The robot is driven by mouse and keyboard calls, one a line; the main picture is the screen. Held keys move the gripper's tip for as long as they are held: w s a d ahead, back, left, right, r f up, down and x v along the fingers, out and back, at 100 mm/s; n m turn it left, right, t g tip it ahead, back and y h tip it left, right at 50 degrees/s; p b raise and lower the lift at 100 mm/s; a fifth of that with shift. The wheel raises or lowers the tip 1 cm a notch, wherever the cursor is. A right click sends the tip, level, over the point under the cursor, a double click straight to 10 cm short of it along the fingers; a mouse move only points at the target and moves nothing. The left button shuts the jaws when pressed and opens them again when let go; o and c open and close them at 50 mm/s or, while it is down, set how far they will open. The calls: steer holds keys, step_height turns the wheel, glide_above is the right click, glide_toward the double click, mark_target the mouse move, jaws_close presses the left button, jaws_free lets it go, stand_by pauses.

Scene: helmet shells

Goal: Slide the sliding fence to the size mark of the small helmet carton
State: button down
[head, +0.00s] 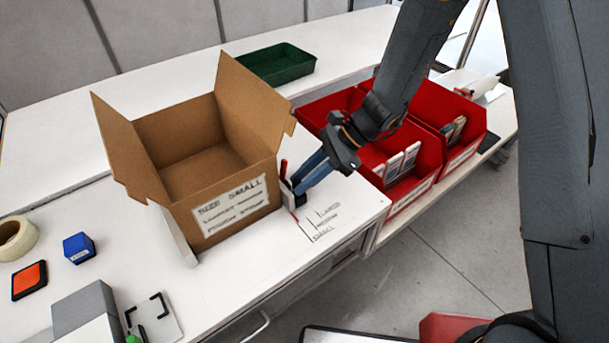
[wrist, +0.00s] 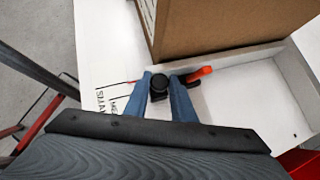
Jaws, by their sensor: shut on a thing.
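The open brown carton (head: 222,185) stands on the white bench with its flaps up and a "SIZE SMALL" label (head: 232,205) on its front. At its right front corner is the sliding fence's black knob (wrist: 158,84), with a red lever (head: 283,169) beside it; the lever is orange-red in the wrist view (wrist: 199,74). My gripper (head: 296,187) has its blue fingers closed around the knob. The carton hides much of the fence. Size marks (head: 322,224) are printed on the bench to the right, with a thin red line (head: 299,222) near them; the lowest mark reads small.
Red bins (head: 408,205) with cards stand to the right, beside my arm. A green tray (head: 275,64) is behind the carton. A tape roll (head: 16,238), blue block (head: 78,247), orange pad (head: 29,280) and grey block (head: 84,312) are at left.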

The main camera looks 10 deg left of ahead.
steer(key=shift+s+a, duration=0.25)
steer(key=shift+w+d, duration=0.1)
steer(key=c, duration=1.5)
jaws_free()
steer(key=shift+c, duration=0.2)
steer(key=b+v, duration=0.1)
steer(key=v, duration=0.6)
steer(key=shift+d+r+b, duration=0.25)
steer(key=shift+d+b, duration=0.05)
steer(key=shift+b, duration=0.1)
